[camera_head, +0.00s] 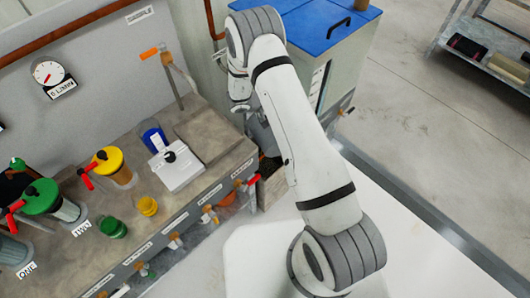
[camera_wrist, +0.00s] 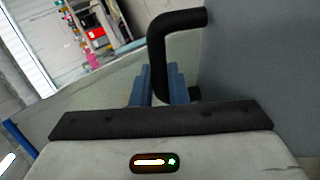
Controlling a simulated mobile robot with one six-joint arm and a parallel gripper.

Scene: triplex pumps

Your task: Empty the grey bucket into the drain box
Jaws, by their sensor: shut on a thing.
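My gripper (camera_wrist: 160,85) shows its blue fingers in the wrist view. They are shut on the lower part of a bent black handle (camera_wrist: 176,24). A plain grey wall (camera_wrist: 265,55) stands right beside the handle; it may be the grey bucket's side, but no rim or contents show. In the head view my arm hides most of the gripper's end, between the bench corner and the blue-lidded cabinet. I cannot make out the bucket clearly there. A small brownish open box (camera_head: 273,188) sits low beside the bench end, partly behind my arm; it may be the drain box.
The blue-lidded cabinet (camera_head: 347,62) stands close behind my arm. The bench (camera_head: 190,215) at left carries yellow (camera_head: 112,163) and green (camera_head: 45,198) lidded vessels, small cups and a white device (camera_head: 177,168). Valves line its front. Open floor (camera_head: 430,130) lies at right.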

